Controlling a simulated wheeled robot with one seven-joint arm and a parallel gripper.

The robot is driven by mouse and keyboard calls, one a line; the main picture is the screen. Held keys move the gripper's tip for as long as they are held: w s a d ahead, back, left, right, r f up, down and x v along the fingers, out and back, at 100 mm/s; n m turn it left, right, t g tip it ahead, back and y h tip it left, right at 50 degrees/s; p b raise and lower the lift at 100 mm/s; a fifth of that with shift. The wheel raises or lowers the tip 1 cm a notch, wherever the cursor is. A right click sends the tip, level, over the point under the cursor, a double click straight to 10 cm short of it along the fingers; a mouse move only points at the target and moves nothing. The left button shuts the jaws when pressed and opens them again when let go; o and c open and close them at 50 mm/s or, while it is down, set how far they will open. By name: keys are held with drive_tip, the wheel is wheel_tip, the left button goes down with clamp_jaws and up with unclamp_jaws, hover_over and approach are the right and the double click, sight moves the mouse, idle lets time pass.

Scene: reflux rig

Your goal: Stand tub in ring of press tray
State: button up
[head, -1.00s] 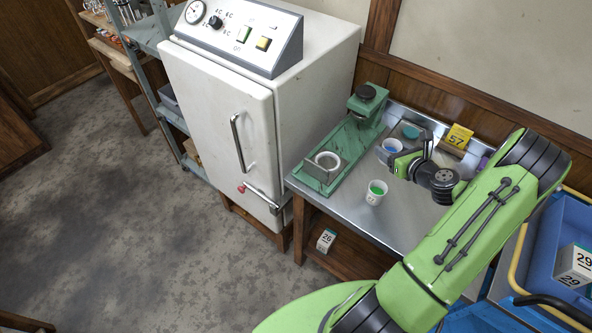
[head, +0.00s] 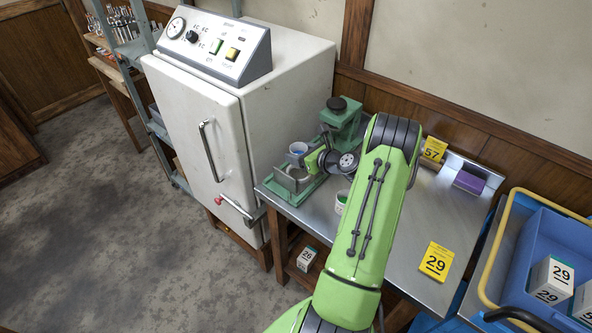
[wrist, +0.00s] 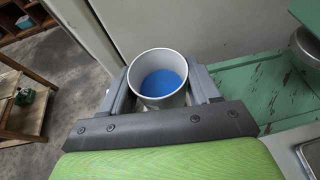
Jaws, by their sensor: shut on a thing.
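My gripper (head: 308,157) is shut on a white tub with blue contents (head: 298,148). In the wrist view the upright tub (wrist: 160,88) sits between the two fingers of my gripper (wrist: 158,76). The green press tray (head: 311,187) lies along the left of the steel table. Its pale ring (head: 291,179) is at the tray's front end, and the tub is held above it, apart from it. In the wrist view the tray (wrist: 245,88) shows to the right of the tub; the ring is hidden there.
The green press (head: 342,118) stands at the tray's back end. A tub with green contents (head: 341,199) stands on the table (head: 405,262), partly behind my arm. The white cabinet (head: 240,130) rises close on the left. Yellow cards (head: 435,262) are at the right.

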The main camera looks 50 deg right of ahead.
wheel_tip(320, 180, down, 5)
drive_tip(key=shift+r+b, duration=0.1)
drive_tip(key=shift+b, duration=0.3)
drive_tip(key=shift+f, duration=0.2)
drive_tip(key=o, duration=0.8)
